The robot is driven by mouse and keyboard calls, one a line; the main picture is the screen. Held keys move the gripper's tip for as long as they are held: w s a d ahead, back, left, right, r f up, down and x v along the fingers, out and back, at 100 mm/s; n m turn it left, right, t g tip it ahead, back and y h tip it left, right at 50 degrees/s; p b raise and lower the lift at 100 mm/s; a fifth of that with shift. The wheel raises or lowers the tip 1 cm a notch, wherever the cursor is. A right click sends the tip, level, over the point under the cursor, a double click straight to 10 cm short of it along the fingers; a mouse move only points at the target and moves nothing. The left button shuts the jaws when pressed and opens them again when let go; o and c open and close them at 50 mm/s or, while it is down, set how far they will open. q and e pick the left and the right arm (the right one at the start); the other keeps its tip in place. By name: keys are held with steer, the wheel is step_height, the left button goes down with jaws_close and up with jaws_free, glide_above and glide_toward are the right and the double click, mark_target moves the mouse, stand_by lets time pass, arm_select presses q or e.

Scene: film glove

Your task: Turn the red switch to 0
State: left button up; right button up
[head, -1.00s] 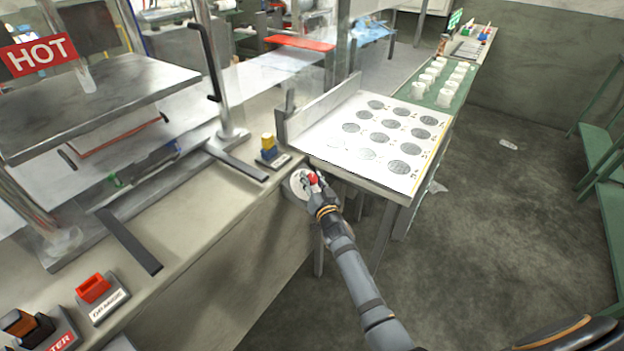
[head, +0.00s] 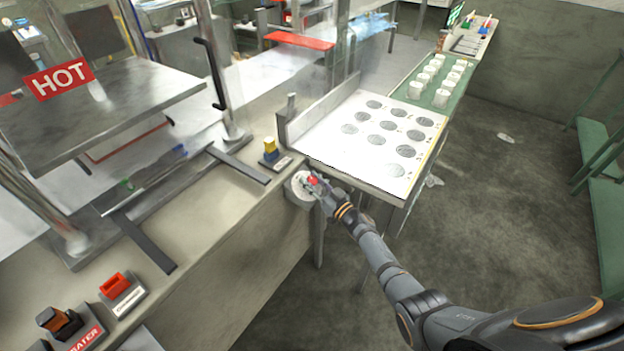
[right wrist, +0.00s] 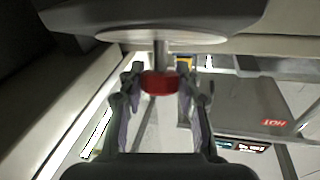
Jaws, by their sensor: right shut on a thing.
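The red switch (head: 312,181) is a small red knob standing out from a pale round dial (head: 298,189) on the front side of the bench near its corner. My right gripper (head: 315,184) reaches it from the lower right and is shut on the knob. In the right wrist view the red knob (right wrist: 159,83) sits between the two fingers on a grey shaft, with the pale disc (right wrist: 160,36) above it. The dial's markings are too small to read. My left gripper is not in view.
A metal tray table with dark round discs (head: 388,140) stands just beyond the switch. A HOT sign (head: 60,78) hangs on the press.

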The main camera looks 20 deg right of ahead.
steer(key=shift+n+y, duration=0.6)
steer(key=o, duration=1.2)
steer(key=shift+s, duration=0.1)
steer(key=v, duration=1.2)
steer(key=shift+r, duration=0.25)
